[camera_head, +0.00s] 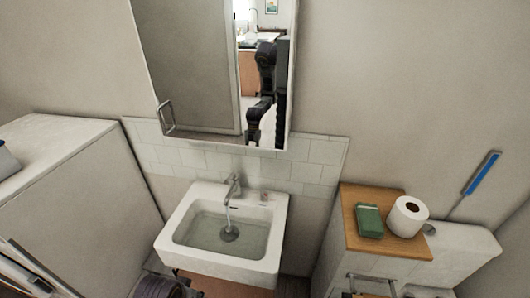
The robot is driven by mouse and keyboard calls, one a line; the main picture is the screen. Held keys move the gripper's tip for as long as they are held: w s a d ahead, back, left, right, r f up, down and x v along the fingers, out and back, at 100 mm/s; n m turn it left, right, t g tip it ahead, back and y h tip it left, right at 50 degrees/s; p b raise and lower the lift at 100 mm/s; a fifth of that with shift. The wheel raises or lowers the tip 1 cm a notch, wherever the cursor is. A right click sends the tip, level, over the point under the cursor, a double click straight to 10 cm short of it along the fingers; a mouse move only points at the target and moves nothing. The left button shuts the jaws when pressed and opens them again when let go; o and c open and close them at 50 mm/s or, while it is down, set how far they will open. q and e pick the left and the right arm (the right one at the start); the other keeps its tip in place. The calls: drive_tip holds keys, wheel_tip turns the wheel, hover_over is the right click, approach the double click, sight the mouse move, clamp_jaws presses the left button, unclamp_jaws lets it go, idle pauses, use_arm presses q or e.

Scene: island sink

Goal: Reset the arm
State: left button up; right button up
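Neither of my grippers can be made out directly in the head view. Dark ridged parts show at the bottom edge, left of centre, cut off by the frame; I cannot tell what they are. The mirror cabinet (190,70) on the wall reflects a black jointed robot arm on its right side. The reflection does not show clearly whether a gripper is open or shut.
A white sink (195,262) stands below the mirror; its tap (233,186) runs water. On the left is a large pale cabinet (60,190). On the right, a wooden-topped cabinet (352,215) bears a green box (369,221) and a toilet roll (405,217). A blue-handled brush (482,173) leans behind.

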use_arm(q)
drive_tip(key=s+f+g, duration=0.1)
drive_tip(key=s+f, duration=0.2)
drive_tip(key=f, duration=1.2)
drive_tip(key=s+f, duration=0.2)
drive_tip(key=f, duration=1.4)
drive_tip(key=s+a+f, duration=0.2)
drive_tip(key=s+f, duration=0.6)
drive_tip(key=s, duration=0.2)
drive_tip(key=s+a+f+g, duration=0.1)
drive_tip(key=s+a+f, duration=0.1)
drive_tip(key=s+f, duration=0.7)
drive_tip(key=shift+s+a, duration=0.15)
drive_tip(key=shift+s, duration=0.9)
idle(1.9)
